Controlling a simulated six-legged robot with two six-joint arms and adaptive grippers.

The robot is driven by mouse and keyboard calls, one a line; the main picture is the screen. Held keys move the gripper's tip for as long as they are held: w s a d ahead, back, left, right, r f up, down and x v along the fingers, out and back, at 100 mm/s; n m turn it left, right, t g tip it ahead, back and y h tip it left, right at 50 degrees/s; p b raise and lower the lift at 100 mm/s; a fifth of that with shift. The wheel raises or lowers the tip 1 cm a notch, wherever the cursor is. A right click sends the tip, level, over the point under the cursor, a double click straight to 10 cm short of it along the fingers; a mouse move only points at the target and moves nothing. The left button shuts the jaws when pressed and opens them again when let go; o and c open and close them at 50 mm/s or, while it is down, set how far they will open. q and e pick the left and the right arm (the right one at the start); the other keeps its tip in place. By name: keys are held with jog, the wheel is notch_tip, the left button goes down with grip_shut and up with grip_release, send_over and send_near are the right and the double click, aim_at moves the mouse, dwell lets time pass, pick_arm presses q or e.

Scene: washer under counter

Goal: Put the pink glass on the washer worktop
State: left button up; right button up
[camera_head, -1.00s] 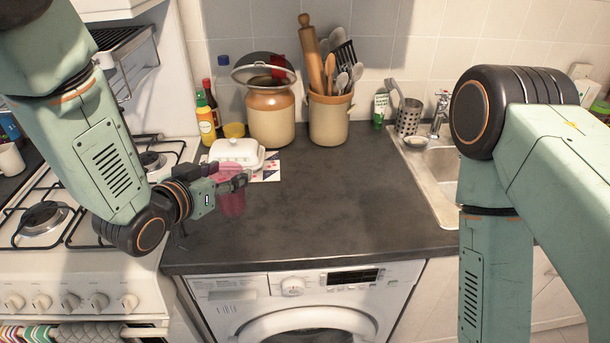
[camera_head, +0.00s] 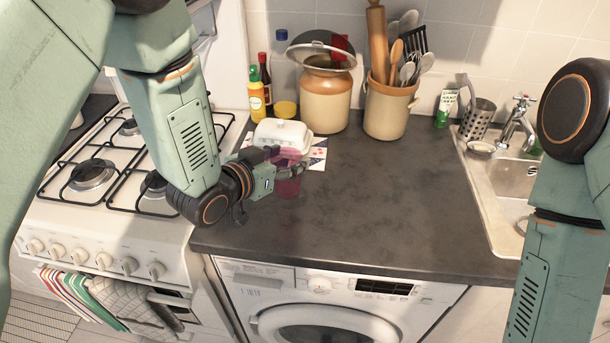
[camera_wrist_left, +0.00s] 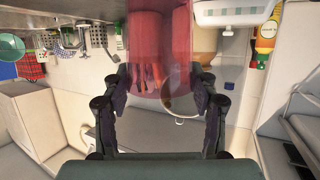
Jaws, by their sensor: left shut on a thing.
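The pink glass (camera_head: 288,184) is see-through and upright, over the left part of the dark washer worktop (camera_head: 350,215). I cannot tell whether its base touches the worktop. My left gripper (camera_head: 284,161) is shut on the glass, reaching in from the left. In the left wrist view, the glass (camera_wrist_left: 150,35) stands between the two fingers (camera_wrist_left: 160,90). My right arm shows at the right of the head view, but its gripper is out of view.
A white lidded dish (camera_head: 282,136) stands close behind the glass. Bottles, a lidded jar (camera_head: 325,98) and a utensil crock (camera_head: 388,108) line the back. The hob (camera_head: 92,175) is at left, the sink (camera_head: 502,185) at right. The worktop's middle is clear.

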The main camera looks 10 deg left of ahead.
aim_at(279, 186)
pick_arm(q)
jog(key=shift+s+a+f, duration=0.1)
jog(key=shift+a+f, duration=0.1)
jog(key=shift+f, duration=0.7)
jog(key=f, duration=0.1)
jog(key=d+f, duration=0.1)
jog(key=f, duration=0.1)
jog(key=shift+f, duration=0.5)
jog(key=shift+a+f, duration=0.1)
jog(key=shift+a, duration=0.3)
jog(key=shift+d+f, duration=0.1)
jog(key=shift+d, duration=0.05)
jog(key=o, duration=1.4)
jog(key=shift+d, duration=0.2)
jog(key=o, duration=0.3)
jog(key=shift+a+f, duration=0.1)
jog(key=shift+a, duration=0.2)
